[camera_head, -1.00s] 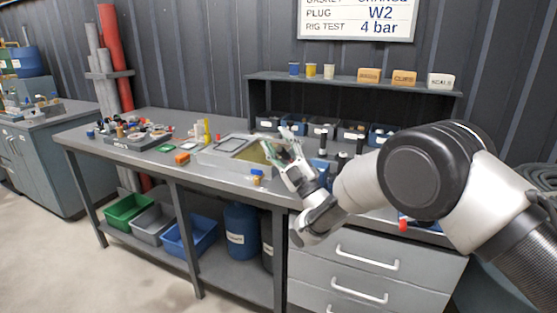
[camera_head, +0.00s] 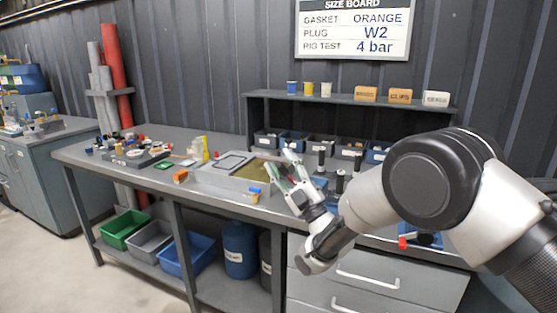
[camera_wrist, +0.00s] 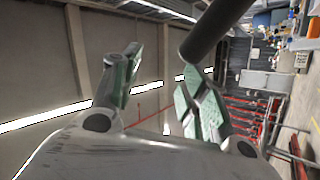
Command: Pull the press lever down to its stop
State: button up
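My gripper (camera_head: 284,168) is over the bench, right of the shallow tray, with its fingers pointing up and left. In the wrist view my gripper (camera_wrist: 160,85) has its two green-padded fingers wide apart, with nothing visibly clamped. A dark round bar (camera_wrist: 214,30), possibly the press lever's handle, slants in from the top and ends close by the right finger; I cannot tell whether it touches. In the head view, black-topped upright posts (camera_head: 340,182) stand just right of my gripper, partly behind my arm. The press itself cannot be made out clearly there.
The shallow tray (camera_head: 215,182) lies left of my gripper, with a small blue-and-yellow part (camera_head: 254,195) at the bench's front edge. Dark bins (camera_head: 320,143) stand behind under a shelf (camera_head: 350,100). A red-ended part (camera_head: 403,243) is at the right, below my arm.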

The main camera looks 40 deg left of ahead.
jog(key=shift+s+r+v, duration=0.1)
jog(key=shift+s+v, duration=0.1)
jog(key=shift+v, duration=0.7)
jog(key=shift+s+r+v, duration=0.1)
jog(key=shift+s+v, duration=0.05)
jog(key=shift+v, duration=0.75)
jog(key=shift+s+r+v, duration=0.1)
jog(key=shift+s+v, duration=0.1)
jog(key=shift+v, duration=0.7)
jog(key=shift+d, duration=0.15)
